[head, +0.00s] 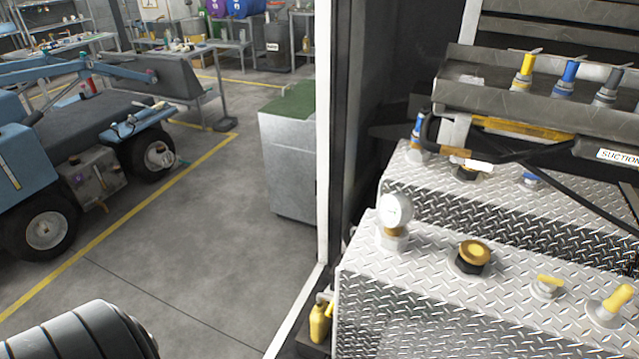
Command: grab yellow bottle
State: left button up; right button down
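A small yellow bottle (318,323) stands low at the bottom centre, on a dark ledge between the white door-frame post and the diamond-plate tank. Its upper part shows next to the tank's left front corner.
The diamond-plate tank (400,310) with a gauge (396,212) and yellow-capped fittings fills the right. The white post (322,130) rises left of it. A grey cabinet (288,165) and blue vehicle (60,170) stand beyond. Open concrete floor lies left of the post.

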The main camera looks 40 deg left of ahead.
aim_at(318, 325)
jog(key=u, duration=1.15)
